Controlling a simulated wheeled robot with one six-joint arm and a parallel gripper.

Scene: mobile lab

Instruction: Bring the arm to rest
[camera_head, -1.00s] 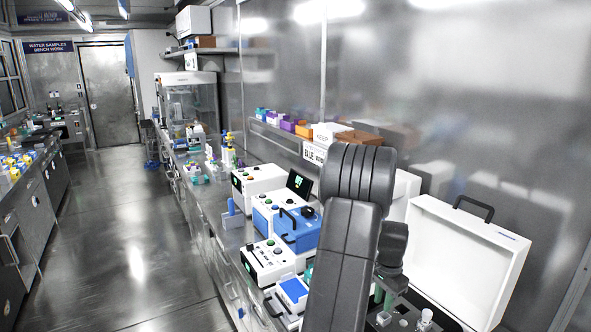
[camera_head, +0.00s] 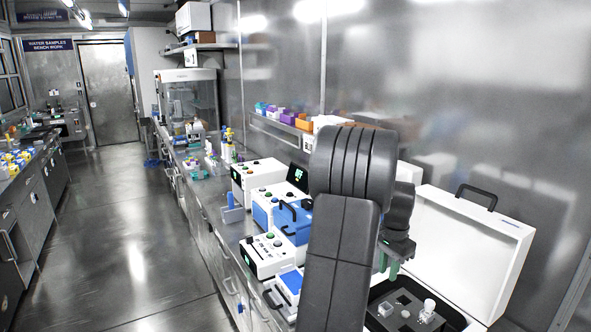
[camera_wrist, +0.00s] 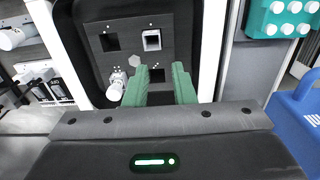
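My gripper (camera_head: 390,266) is above the open white case (camera_head: 468,262) on the right-hand bench, its green fingers pointing down. In the wrist view the green fingers (camera_wrist: 160,88) stand apart, with nothing between them but a view of the case's dark insert (camera_wrist: 122,55). The gripper is open and empty. My arm's dark grey links cover part of the bench in the head view.
The insert holds a white-capped vial (camera_head: 429,308) and a small pale block (camera_head: 385,309). Left of my arm stand a blue case (camera_head: 296,222) and white instruments (camera_head: 262,256). The wall is close behind the bench. The aisle floor (camera_head: 135,235) is clear.

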